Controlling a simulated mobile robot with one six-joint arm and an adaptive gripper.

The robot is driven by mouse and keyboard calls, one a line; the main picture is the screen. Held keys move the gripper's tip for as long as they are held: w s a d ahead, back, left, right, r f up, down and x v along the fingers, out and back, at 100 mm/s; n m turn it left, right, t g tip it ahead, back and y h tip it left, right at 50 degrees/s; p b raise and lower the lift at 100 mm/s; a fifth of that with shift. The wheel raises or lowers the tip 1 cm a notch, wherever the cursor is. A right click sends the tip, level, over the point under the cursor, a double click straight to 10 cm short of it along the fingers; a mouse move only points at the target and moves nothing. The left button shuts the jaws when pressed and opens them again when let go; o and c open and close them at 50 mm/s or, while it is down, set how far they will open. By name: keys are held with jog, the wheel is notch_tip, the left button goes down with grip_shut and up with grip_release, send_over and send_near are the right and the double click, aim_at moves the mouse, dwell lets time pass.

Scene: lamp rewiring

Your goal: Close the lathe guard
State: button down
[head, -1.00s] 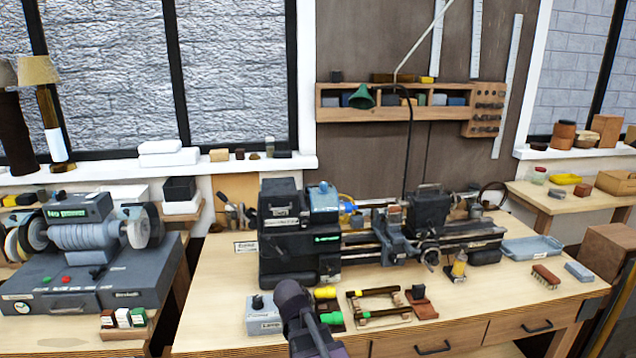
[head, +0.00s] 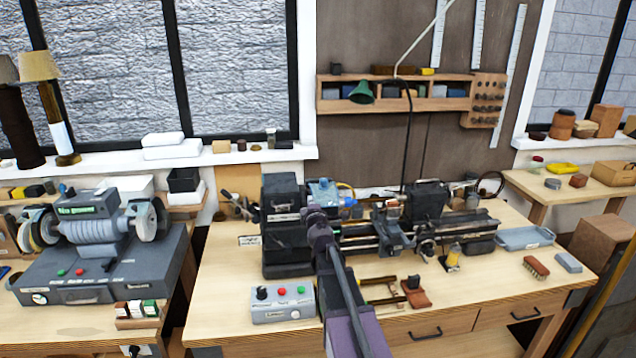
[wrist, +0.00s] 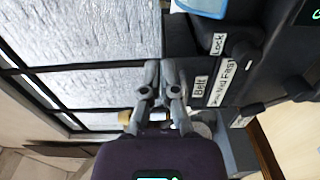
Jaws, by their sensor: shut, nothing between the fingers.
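The lathe (head: 285,235) stands on the wooden bench, with a dark headstock at its left end. A light-blue part (head: 322,189) at the top of the headstock looks like the guard; part of it is behind my arm and I cannot tell how far open it is. A light-blue edge also shows at the top of the wrist view (wrist: 205,6). My gripper (head: 316,213) is in front of the headstock's right side in the head view. In the wrist view my gripper (wrist: 160,64) is shut and empty, beside the dark labelled headstock face.
A grey control box (head: 283,304) with red and green buttons sits at the bench front. A bench grinder (head: 95,255) stands at left.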

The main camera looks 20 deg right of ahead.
aim_at(318, 194)
dwell(0.4)
jog(key=x, duration=1)
jog(key=shift+w, duration=0.1)
jog(key=d, duration=0.3)
jog(key=shift+d, duration=0.45)
jog(key=shift+d, duration=0.1)
